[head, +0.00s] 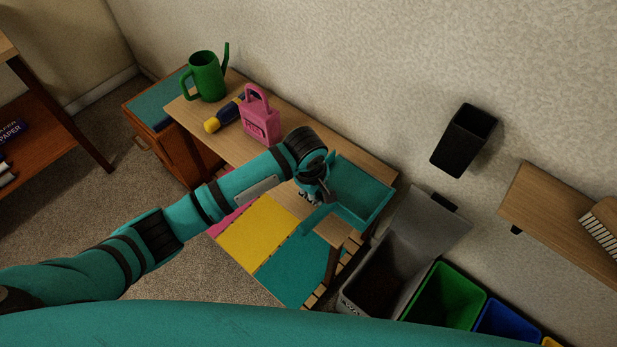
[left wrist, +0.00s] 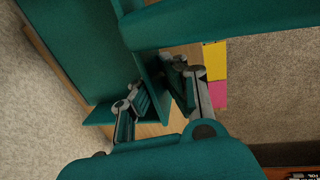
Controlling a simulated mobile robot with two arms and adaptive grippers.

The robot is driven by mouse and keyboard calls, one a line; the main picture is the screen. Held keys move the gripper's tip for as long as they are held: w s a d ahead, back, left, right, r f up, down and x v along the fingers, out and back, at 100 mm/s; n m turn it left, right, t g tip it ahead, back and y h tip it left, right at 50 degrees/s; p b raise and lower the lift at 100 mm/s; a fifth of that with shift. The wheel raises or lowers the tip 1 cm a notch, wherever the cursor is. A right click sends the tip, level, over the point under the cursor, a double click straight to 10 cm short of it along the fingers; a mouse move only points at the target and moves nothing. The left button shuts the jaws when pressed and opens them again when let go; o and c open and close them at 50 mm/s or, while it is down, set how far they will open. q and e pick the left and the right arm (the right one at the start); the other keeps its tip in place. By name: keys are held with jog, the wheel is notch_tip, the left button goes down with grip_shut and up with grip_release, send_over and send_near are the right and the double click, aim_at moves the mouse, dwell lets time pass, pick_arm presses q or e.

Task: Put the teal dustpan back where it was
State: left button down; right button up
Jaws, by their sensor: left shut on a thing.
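The teal dustpan (head: 372,205) is an open tray with raised walls, over the right end of the wooden table in the head view. My left gripper (head: 318,190) reaches it from the left and is shut on it at its near left side. In the left wrist view the dustpan (left wrist: 95,45) fills the upper left. The fingers of my left gripper (left wrist: 160,95) stand on either side of a thin teal wall of it. Whether the dustpan rests on the table or hangs just above it, I cannot tell. My right gripper is not in view.
On the table (head: 222,132) stand a green watering can (head: 207,77), a blue and yellow torch (head: 228,114) and a pink padlock-shaped thing (head: 260,124). Yellow (head: 257,232) and teal panels (head: 295,268) lie before it. A grey lidded bin (head: 425,225) and a green bin (head: 445,298) stand right.

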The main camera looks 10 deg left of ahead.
pick_arm(q)
jog(key=w, duration=0.1)
jog(key=w+a, duration=0.1)
jog(key=w, duration=0.1)
jog(key=w+a, duration=0.1)
jog(key=w, duration=0.1)
jog(key=shift+a+f, duration=0.15)
jog(key=shift+f, duration=0.15)
jog(key=shift+w+a+b, duration=0.25)
jog(key=shift+w+b, duration=0.05)
jog(key=shift+w, duration=0.2)
notch_tip(320, 180, down, 2)
jog(key=shift+a+f, duration=0.1)
jog(key=shift+f, duration=0.15)
jog(key=shift+w+f, duration=0.1)
jog(key=shift+f, duration=0.4)
jog(key=c, duration=1.5)
grip_release()
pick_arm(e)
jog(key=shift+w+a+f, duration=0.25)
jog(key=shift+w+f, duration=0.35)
